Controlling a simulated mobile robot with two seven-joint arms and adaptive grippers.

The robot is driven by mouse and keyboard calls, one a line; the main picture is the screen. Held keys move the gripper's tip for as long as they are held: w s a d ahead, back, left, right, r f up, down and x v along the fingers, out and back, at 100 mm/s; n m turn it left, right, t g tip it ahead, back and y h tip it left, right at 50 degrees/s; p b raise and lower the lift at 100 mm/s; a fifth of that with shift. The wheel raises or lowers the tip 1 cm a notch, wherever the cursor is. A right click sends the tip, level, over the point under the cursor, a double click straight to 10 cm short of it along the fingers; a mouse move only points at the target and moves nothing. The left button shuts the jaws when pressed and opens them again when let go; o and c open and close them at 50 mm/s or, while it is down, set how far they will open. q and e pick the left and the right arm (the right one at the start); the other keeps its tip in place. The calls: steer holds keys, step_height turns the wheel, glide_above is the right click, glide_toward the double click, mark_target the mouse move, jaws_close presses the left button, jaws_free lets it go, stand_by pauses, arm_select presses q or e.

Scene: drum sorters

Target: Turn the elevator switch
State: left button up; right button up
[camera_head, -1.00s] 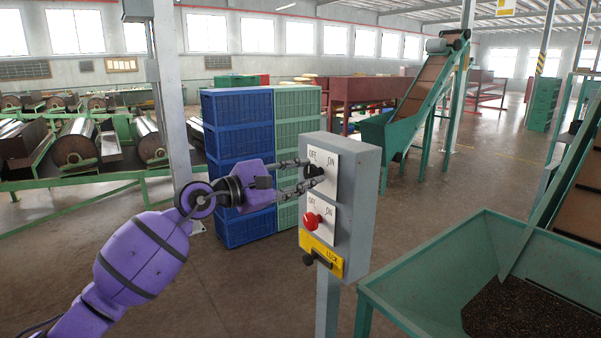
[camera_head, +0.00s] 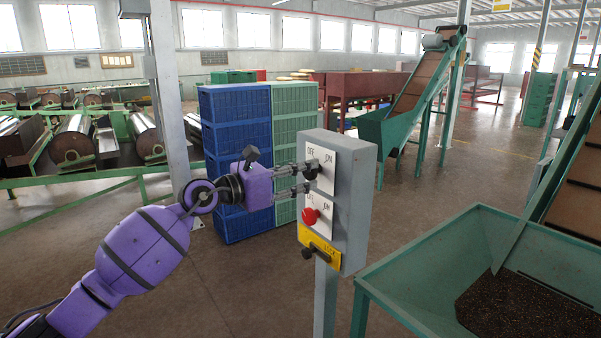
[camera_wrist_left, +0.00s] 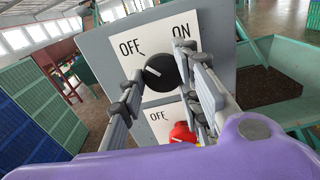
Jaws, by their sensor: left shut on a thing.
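The switch is a black round knob on the upper white plate (camera_head: 326,160) of a grey control box (camera_head: 358,200), under the labels OFF and ON. In the left wrist view the knob (camera_wrist_left: 164,73) shows clearly, and its white mark points up and left towards OFF. My left gripper (camera_head: 308,177) reaches the knob from the left and is shut on it, one finger on each side. The fingers hide parts of the knob's edges. My right gripper is not in view.
A green hopper (camera_head: 400,295) stands right of the box. Blue crates (camera_head: 236,125) are stacked behind my arm.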

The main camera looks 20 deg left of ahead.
arm_select(q)
steer(key=shift+w+a+r+n, duration=0.1)
steer(key=shift+a+r+n, duration=0.15)
steer(key=shift+r+n, duration=0.25)
steer(key=o, duration=1)
steer(key=shift+f, duration=0.1)
steer(key=shift+w+f, duration=0.1)
steer(key=shift+f, duration=0.05)
steer(key=shift+f, duration=0.15)
steer(key=v, duration=1.2)
